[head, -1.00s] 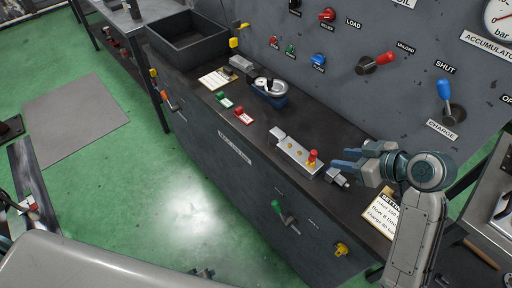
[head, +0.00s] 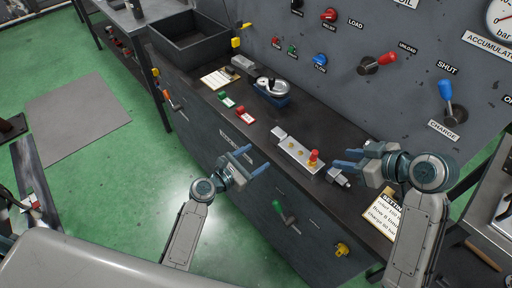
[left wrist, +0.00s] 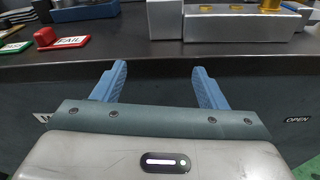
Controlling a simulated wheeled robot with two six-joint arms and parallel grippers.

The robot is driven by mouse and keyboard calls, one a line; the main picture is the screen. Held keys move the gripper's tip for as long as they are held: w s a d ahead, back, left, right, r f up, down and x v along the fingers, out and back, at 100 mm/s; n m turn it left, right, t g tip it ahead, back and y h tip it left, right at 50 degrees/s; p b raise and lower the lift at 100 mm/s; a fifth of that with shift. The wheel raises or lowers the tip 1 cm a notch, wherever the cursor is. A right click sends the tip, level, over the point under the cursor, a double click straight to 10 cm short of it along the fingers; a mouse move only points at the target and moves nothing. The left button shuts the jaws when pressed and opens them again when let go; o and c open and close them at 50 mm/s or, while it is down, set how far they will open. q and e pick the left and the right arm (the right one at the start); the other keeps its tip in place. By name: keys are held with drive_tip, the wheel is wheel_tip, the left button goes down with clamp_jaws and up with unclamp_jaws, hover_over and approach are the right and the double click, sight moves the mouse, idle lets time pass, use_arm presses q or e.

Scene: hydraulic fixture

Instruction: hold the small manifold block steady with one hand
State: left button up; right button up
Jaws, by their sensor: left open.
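The small manifold block (head: 296,148) is a silver block with brass fittings and a red knob on top, lying on the dark bench top near its front edge. In the left wrist view the block (left wrist: 240,27) shows ahead at upper right. My left gripper (head: 255,161) is open and empty, in front of the bench edge, short of the block and to its left. Its spread blue fingers also show in the left wrist view (left wrist: 158,80). My right gripper (head: 342,160) hangs at the block's right end, its fingers apart; I cannot tell whether they touch anything.
A silver fitting (head: 338,177) lies right of the block. Green (head: 226,99) and red (head: 244,114) tags, a blue-based device (head: 271,92) and a dark bin (head: 188,40) are further left. A green-handled valve (head: 284,211) juts from the bench front.

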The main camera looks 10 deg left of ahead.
use_arm(q)
drive_tip(key=n+h, duration=0.1)
approach(282, 130)
drive_tip(key=f, duration=0.1)
drive_tip(key=shift+t, duration=0.4)
drive_tip(key=x, duration=1)
drive_tip(key=shift+d+r, duration=0.1)
drive_tip(key=shift+d, duration=0.05)
